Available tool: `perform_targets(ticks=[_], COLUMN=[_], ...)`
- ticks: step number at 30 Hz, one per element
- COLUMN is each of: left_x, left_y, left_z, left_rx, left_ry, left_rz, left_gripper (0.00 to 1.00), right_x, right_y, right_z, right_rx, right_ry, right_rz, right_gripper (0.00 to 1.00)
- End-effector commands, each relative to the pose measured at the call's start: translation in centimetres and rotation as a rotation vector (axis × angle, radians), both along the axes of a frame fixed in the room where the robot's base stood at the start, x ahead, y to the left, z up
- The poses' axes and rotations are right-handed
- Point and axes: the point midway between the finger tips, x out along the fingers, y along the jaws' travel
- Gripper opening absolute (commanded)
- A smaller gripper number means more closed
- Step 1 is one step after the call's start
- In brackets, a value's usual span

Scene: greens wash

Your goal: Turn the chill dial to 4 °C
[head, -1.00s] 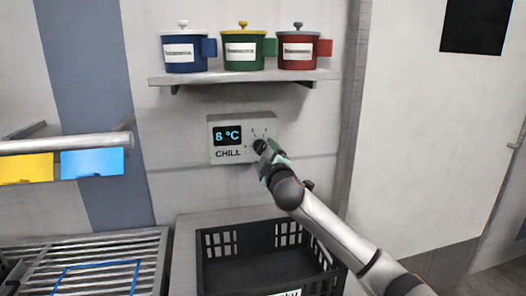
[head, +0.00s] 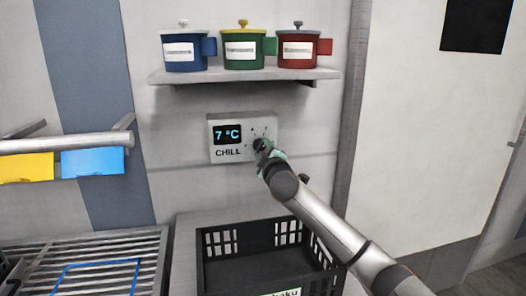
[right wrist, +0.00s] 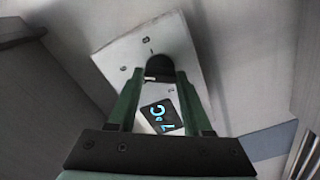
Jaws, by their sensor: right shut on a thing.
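The chill panel (head: 228,152) is a pale box on the wall, with a dark display (head: 227,135) reading 7 °C in blue and the word CHILL below it. The black chill dial (head: 259,144) is on the panel's right side, partly hidden by my gripper. My right gripper (head: 262,149) is shut on the dial. In the right wrist view its two green fingers reach to either side of the black dial (right wrist: 172,68), and the display (right wrist: 163,115) shows between them. My left gripper is not in view.
A shelf (head: 245,75) above the panel holds blue, green and red lidded pots. A black crate (head: 222,275) stands below the panel. A metal rack (head: 110,250) is at the lower left, under a rail (head: 65,143) with yellow and blue cards.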

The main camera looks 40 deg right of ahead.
Motion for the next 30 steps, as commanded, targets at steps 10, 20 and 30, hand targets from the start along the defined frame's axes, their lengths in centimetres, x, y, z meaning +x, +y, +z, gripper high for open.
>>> perform_targets(ticks=[10, 20, 30], left_x=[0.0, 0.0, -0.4], left_y=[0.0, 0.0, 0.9], left_z=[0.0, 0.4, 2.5], left_rx=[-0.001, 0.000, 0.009], left_ry=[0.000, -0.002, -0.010], left_rz=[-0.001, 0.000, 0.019], left_gripper=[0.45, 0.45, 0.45], right_x=[0.0, 0.0, 0.0], right_y=[0.0, 0.0, 0.0], right_z=[0.0, 0.1, 0.3], right_rx=[0.000, -0.019, -0.184], right_ry=[0.000, 0.012, 0.106], right_rz=[0.000, 0.000, 0.000], right_gripper=[0.04, 0.00, 0.00])
